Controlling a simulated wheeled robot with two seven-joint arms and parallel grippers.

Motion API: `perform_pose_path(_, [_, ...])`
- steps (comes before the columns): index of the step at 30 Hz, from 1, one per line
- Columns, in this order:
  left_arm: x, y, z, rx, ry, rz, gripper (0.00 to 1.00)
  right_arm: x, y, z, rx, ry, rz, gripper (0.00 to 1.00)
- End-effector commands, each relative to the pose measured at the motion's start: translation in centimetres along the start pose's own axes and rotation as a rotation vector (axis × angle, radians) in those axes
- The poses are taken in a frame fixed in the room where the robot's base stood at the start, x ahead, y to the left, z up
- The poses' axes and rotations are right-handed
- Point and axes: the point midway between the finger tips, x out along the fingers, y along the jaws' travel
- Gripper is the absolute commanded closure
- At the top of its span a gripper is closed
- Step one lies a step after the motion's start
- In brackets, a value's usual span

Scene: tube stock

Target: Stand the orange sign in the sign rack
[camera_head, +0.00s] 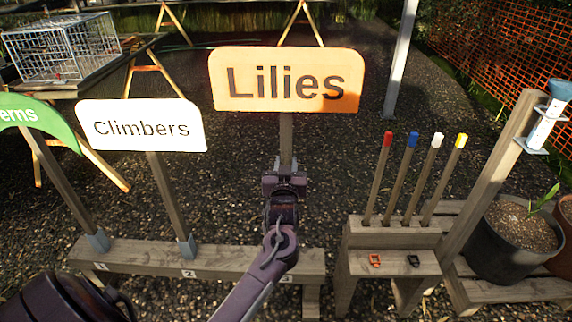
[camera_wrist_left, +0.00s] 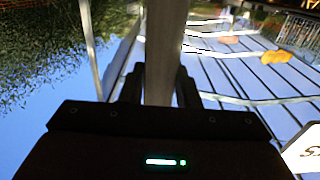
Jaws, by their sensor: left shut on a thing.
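The orange sign (camera_head: 286,80) reads "Lilies" and stands upright on a wooden post. My left gripper (camera_head: 284,178) is shut on that post below the board, above the right part of the sign rack (camera_head: 235,258). In the left wrist view the post (camera_wrist_left: 166,45) runs between the two fingers of the left gripper (camera_wrist_left: 160,90). The rack is a low wooden beam with numbered places. My arm covers the post's lower end and most of the rack around the third label, so I cannot tell whether the post touches the rack. My right gripper is not in view.
A white "Climbers" sign (camera_head: 141,126) stands at place 2, and a green sign (camera_head: 40,118) at place 1, both left of the orange sign. A wooden stand (camera_head: 395,235) with several colour-tipped stakes is to the right, beside a plant pot (camera_head: 515,240). Gravel lies behind.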

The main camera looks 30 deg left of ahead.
Motion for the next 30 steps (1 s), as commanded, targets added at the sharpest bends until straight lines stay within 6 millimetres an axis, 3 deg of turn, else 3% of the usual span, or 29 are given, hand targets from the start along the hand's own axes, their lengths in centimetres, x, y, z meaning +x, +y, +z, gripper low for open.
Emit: perform_pose_path(30, [0.0, 0.0, 1.9, -0.002, 0.005, 0.0, 0.98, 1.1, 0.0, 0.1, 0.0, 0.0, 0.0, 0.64])
